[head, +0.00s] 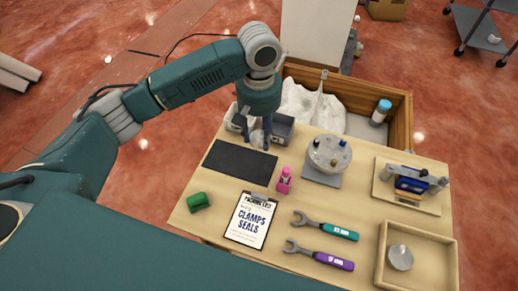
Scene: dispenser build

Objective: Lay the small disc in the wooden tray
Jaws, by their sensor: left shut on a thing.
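The wooden tray (452,270) lies at the table's front right corner. A round silvery disc (400,257) lies inside it, toward its left side. My left gripper (258,138) points down at the table's back left, by the grey bins, far from the tray. It is shut on a small greyish thing, mostly hidden between the fingers; I cannot tell if it is a disc. My right gripper is out of view.
Grey bins (281,128) stand beside my gripper, behind a dark mat (240,160). A round turntable (329,153), a pink bottle (284,181), a blue clamp fixture (411,184), a green block (198,201), a clipboard (250,220) and two wrenches (325,226) occupy the table.

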